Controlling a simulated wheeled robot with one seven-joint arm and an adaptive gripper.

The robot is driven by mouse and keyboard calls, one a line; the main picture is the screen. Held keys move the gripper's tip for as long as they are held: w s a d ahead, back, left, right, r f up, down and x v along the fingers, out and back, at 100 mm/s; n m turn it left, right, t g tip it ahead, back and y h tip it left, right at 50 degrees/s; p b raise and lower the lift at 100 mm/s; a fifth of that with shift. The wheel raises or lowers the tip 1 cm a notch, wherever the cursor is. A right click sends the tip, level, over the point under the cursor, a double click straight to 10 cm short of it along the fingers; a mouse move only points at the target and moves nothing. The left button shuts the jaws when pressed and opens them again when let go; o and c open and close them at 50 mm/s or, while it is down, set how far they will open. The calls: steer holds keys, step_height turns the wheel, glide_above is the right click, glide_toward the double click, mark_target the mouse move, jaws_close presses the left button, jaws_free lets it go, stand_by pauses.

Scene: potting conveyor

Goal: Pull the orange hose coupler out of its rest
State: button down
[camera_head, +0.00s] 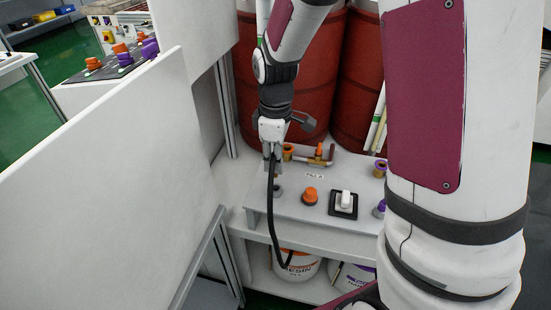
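My gripper (271,152) points down over the back left of a grey bench panel (327,210). Its fingers are small here, and I cannot tell whether they are open or hold anything. A black hose (273,215) runs from just below the fingers down past the panel's front edge to an orange-labelled white bucket (298,266). An orange piece (288,150) on a brass fitting shows just right of the gripper. An orange knob-like piece (310,195) sits on the panel, apart from the gripper. I cannot tell which orange piece is the hose coupler. No rest is clearly visible.
A white switch on a black plate (344,203) is on the panel. Purple-and-brass fittings (380,168) are at its right. Red drums (313,90) stand behind. A large white panel (95,180) fills the left. My arm hides the right side.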

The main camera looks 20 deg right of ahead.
steer(key=shift+r+p, duration=2.35)
steer(key=shift+r, duration=1.05)
